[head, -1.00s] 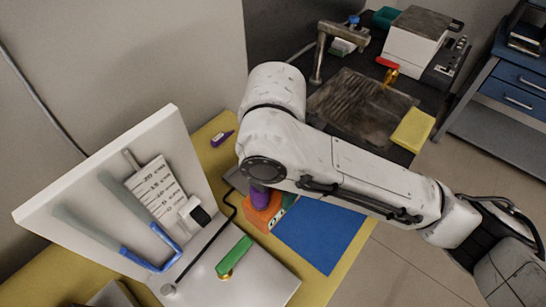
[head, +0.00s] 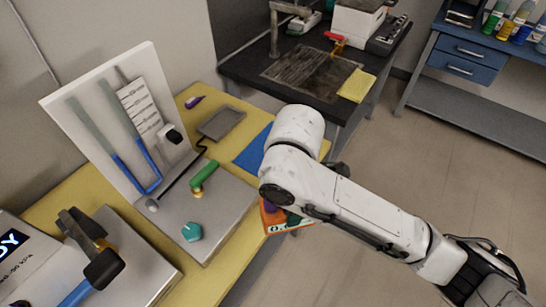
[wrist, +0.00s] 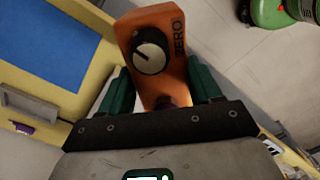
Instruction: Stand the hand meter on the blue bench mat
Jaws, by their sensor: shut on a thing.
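The hand meter (head: 287,219) is an orange box with a small display, seen low beside my arm in the head view, at the yellow bench's right edge. In the wrist view the meter (wrist: 158,40) shows a black knob and the word ZERO. My gripper (wrist: 160,80) is shut on it, with a green finger on each side. My arm hides most of my gripper in the head view. The blue bench mat (head: 253,150) lies on the bench behind the meter, partly hidden by my arm. The mat (wrist: 40,45) is at the upper left in the wrist view, apart from the meter.
A white manometer board (head: 75,105) stands on a grey base with a green-handled valve (head: 205,175) and a teal knob (head: 191,232). A grey plate (head: 221,123) lies left of the mat. Open floor is right of the yellow bench (head: 238,238).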

